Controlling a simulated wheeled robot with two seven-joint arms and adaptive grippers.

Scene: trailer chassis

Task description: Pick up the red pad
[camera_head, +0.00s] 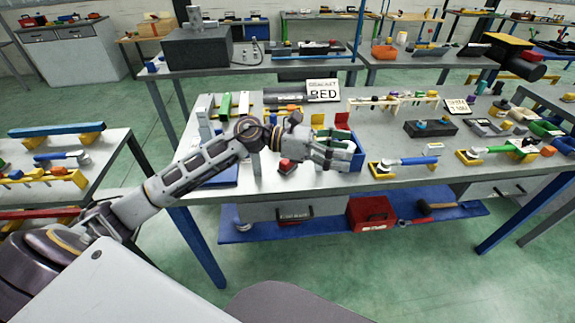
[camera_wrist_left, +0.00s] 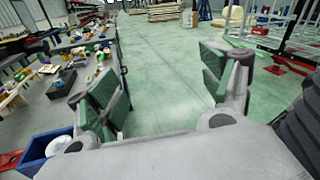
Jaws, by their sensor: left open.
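My left gripper (camera_head: 335,153) reaches in from the left over the front part of the grey workbench (camera_head: 240,185). In the left wrist view the gripper (camera_wrist_left: 160,82) is open, with nothing between its green finger pads. A flat red piece (camera_head: 342,120) stands farther back, behind the blue bin (camera_head: 357,160). I cannot tell which of these is the red pad. My right gripper does not show.
The blue bin is close beside the gripper and also shows in the wrist view (camera_wrist_left: 30,149). Blue-handled tools on yellow holders (camera_head: 405,162) lie to the right. A red box (camera_head: 370,213) is on the lower shelf.

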